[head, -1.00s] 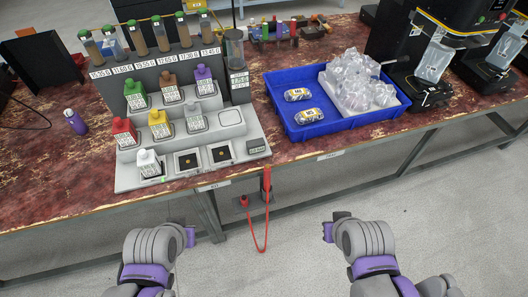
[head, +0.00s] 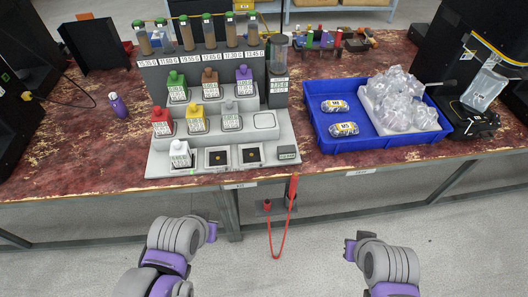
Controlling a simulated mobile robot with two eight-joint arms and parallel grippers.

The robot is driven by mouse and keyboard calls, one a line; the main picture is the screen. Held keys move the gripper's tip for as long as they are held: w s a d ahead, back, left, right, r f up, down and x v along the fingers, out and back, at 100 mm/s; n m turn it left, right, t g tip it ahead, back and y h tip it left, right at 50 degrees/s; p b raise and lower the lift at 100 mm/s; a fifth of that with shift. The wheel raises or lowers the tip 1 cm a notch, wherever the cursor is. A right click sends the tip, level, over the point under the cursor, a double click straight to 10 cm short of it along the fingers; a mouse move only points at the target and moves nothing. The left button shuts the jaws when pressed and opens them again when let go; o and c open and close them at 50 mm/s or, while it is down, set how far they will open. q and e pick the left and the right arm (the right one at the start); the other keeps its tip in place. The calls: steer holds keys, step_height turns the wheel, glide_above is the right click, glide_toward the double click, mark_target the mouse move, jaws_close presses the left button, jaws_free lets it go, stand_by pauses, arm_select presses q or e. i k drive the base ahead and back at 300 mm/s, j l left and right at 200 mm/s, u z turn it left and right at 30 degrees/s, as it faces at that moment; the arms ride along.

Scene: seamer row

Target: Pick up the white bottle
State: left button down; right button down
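The white bottle (head: 180,154) stands upright at the front left of the grey stepped rack (head: 270,160) on the table, with a printed label on its front. My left gripper (head: 212,232) is in front of the table edge, below and right of the white bottle and apart from it. My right gripper (head: 349,249) is in front of the table, further right, well away from the bottle. Both grippers are small and seen from behind, so whether their fingers are apart does not show clearly.
Red (head: 162,122), yellow (head: 195,119) and grey (head: 230,115) bottles stand one step above, with green, brown and purple ones higher. A blue tray (head: 375,142) with bagged items sits right. A purple bottle (head: 118,105) stands left. A red cord (head: 283,235) hangs below the table edge.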

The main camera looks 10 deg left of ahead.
mark_target(180, 153)
steer(key=i+j, duration=0.1)
steer(key=j, duration=0.25)
steer(key=i+j, duration=0.1)
steer(key=j, duration=0.3)
steer(key=i+j, duration=0.1)
steer(key=j, duration=0.25)
steer(key=i+j, duration=0.1)
steer(key=j, duration=0.25)
